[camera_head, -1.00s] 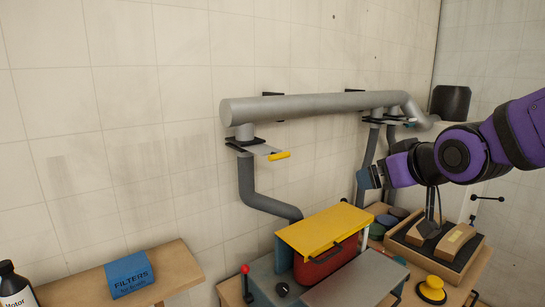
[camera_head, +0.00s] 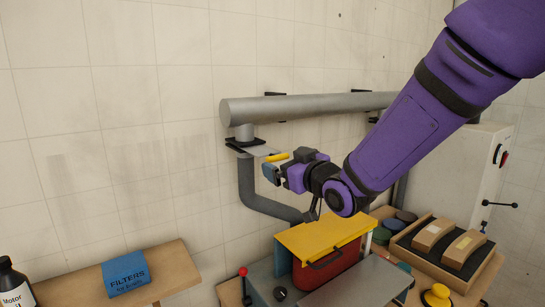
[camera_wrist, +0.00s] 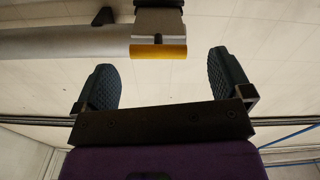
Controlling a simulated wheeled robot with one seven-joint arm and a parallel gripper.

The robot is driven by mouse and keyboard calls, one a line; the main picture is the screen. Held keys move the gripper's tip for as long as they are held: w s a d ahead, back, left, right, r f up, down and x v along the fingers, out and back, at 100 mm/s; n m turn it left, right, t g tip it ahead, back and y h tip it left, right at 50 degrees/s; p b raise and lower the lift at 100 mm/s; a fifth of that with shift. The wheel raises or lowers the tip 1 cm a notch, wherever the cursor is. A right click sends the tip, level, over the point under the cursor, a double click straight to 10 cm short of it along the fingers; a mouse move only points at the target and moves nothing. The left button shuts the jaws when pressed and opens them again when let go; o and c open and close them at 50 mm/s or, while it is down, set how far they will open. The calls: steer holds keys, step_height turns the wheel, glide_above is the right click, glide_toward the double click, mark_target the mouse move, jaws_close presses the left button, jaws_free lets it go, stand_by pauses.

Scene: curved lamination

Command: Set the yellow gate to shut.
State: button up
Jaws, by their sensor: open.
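The yellow gate is a thin grey plate (camera_head: 260,150) with a yellow handle (camera_head: 278,157) at its outer end. The plate sticks out to the right of the black slot frame on the grey down-pipe. In the wrist view the yellow handle (camera_wrist: 158,52) lies crosswise just beyond the fingers, roughly centred between them. My gripper (camera_head: 270,173) is open and empty, just below and near the handle in the head view. No contact with the handle shows. My two dark ribbed fingers (camera_wrist: 161,68) are spread apart in the wrist view.
A thick grey pipe (camera_head: 300,106) runs along the tiled wall above the gate. Below my gripper stands a machine with a yellow lid (camera_head: 315,236) over a red box. A wooden tray (camera_head: 405,252) is at right. A blue filter box (camera_head: 126,273) sits on the left shelf.

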mark_target(259, 149)
steer(key=x, duration=0.6)
steer(key=c, duration=1.1)
steer(key=x, duration=0.6)
steer(key=shift+c, duration=0.2)
steer(key=shift+w+a+r, duration=0.1)
steer(key=shift+a, duration=0.05)
steer(key=o, duration=1.1)
steer(key=shift+w+a, duration=0.1)
steer(key=shift+o, duration=0.2)
